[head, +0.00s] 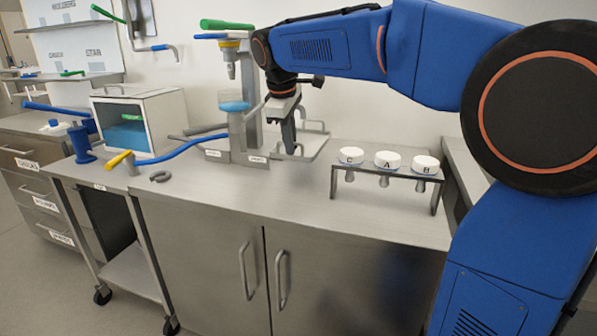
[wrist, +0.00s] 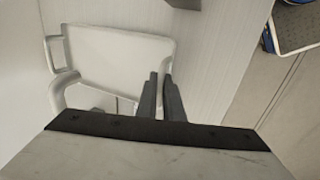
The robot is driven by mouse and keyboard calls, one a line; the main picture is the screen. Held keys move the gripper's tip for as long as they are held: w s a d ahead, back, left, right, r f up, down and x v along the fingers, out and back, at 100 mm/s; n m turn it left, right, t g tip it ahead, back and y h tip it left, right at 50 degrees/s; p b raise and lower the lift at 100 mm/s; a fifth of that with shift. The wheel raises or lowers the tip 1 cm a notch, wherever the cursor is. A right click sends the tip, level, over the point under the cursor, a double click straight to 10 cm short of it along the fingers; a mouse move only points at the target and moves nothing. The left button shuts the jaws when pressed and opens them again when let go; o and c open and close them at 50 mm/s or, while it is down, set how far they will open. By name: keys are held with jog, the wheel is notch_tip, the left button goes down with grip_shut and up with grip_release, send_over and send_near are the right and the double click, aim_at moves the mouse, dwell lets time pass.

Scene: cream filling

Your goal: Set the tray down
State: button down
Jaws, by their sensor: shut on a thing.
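The tray (head: 313,142) is light grey and shallow with rounded corners. It is beside the filling stand, at the back of the steel counter. In the wrist view the tray (wrist: 120,58) is at the upper left, with a loop handle at its far left. My gripper (head: 291,148) points down at the tray's near side. In the wrist view my gripper's dark fingers (wrist: 162,82) are close together at the tray's near right edge, shut on it. The grasped part is hidden between the fingers. I cannot tell whether the tray touches the counter.
The filling stand (head: 248,125) with a blue-filled cup is just left of the tray. A rack (head: 388,172) holding white pieces marked C, A and B is to the right. A glass-fronted box (head: 140,120) is at the left. The counter's front middle (head: 270,190) is clear.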

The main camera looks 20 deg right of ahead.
notch_tip(320, 180, down, 8)
jog(key=shift+f, duration=0.2)
jog(key=c, duration=1.9)
grip_release()
jog(key=shift+r, duration=0.1)
jog(key=v, duration=1.2)
